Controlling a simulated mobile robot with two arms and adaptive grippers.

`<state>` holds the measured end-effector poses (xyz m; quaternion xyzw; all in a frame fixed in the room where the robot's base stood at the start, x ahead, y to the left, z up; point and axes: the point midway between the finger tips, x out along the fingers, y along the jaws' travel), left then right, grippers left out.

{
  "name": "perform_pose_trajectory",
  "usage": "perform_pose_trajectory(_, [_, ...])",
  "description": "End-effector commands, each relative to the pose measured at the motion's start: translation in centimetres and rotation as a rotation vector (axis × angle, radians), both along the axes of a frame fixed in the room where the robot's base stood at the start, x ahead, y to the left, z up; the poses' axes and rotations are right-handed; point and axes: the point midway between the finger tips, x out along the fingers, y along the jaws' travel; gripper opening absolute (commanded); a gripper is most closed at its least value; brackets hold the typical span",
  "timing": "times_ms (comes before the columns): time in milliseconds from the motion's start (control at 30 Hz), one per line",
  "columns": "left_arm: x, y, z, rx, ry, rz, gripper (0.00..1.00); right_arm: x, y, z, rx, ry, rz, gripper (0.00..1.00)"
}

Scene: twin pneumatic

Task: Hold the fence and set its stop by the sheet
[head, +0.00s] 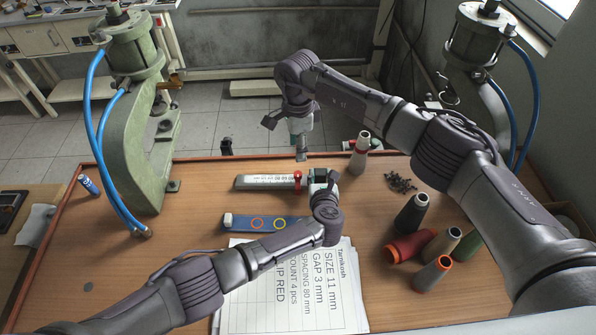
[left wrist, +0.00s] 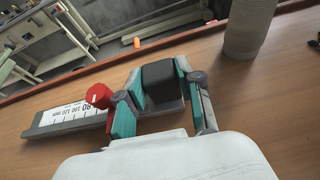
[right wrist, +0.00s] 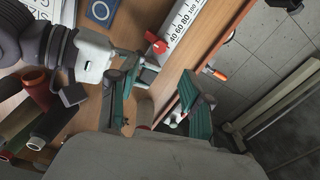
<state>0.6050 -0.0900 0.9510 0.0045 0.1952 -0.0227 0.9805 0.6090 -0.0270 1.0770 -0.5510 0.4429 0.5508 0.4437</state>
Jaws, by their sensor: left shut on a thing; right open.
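The fence (head: 262,182) is a pale bar with a printed scale, lying on the table. A red stop (head: 297,180) sits near its right end; it also shows in the left wrist view (left wrist: 98,95) and right wrist view (right wrist: 155,43). I cannot read its exact setting. My left gripper (head: 320,177) is shut on the black block (left wrist: 160,85) at the fence's right end. My right gripper (head: 300,148) is open and empty, above and behind the fence. The sheet (head: 290,290) lies in front, partly under my left arm; it reads "SIZE 11 mm", "GAP 3 mm", "SPACING 80 mm".
A blue strip (head: 240,222) with coloured rings lies between fence and sheet. A grey cone (head: 358,155) stands right of the fence, near small dark pieces (head: 400,183). Several thread cones (head: 408,246) crowd the right. A green press (head: 140,130) stands left. The left tabletop is mostly clear.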

Motion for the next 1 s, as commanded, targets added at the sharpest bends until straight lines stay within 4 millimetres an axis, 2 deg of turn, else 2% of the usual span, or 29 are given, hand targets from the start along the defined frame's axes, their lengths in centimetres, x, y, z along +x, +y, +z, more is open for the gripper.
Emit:
perform_pose_trajectory(33, [0.0, 0.0, 0.0, 0.000, 0.000, 0.000, 0.00, -0.2, 0.0, -1.2, -0.001, 0.006, -0.001, 0.49])
perform_pose_trajectory(300, [0.0, 0.0, 0.0, 0.000, 0.000, 0.000, 0.00, -0.2, 0.0, -6.6, -0.001, 0.005, -0.001, 0.49])
perform_pose_trajectory(500, [0.0, 0.0, 0.0, 0.000, 0.000, 0.000, 0.00, -0.1, 0.0, -9.2, -0.001, 0.003, -0.001, 0.49])
perform_pose_trajectory(667, [0.0, 0.0, 0.0, 0.000, 0.000, 0.000, 0.00, 0.0, 0.0, -10.1, 0.000, 0.001, 0.000, 0.49])
perform_pose_trajectory(933, [0.0, 0.0, 0.0, 0.000, 0.000, 0.001, 0.00, 0.0, 0.0, -10.2, 0.000, 0.001, 0.000, 0.49])
perform_pose_trajectory(1000, [0.0, 0.0, 0.0, 0.000, 0.000, 0.001, 0.00, 0.0, 0.0, -10.2, 0.000, 0.001, 0.000, 0.37])
